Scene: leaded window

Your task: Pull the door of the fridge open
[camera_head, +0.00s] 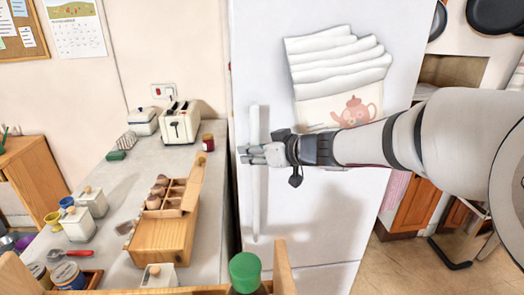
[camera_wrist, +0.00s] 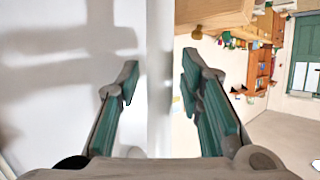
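The white fridge door (camera_head: 310,225) stands upright in the middle of the head view and looks shut. Its long vertical white handle (camera_head: 254,205) runs along the door's left side. My gripper (camera_head: 246,154) reaches in from the right and is at the handle, about midway up. In the wrist view the handle (camera_wrist: 160,30) stands between the two fingers of my gripper (camera_wrist: 160,75). The fingers are apart, with a gap on each side of the handle. The door (camera_wrist: 60,110) fills the left of the wrist view.
A counter (camera_head: 205,255) left of the fridge holds a toaster (camera_head: 180,125), a wooden box with eggs (camera_head: 165,238) and several jars. A green-lidded jar (camera_head: 245,272) stands at the front. Cloths with a teapot print (camera_head: 340,80) hang on the door. Open floor (camera_head: 400,270) lies to the right.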

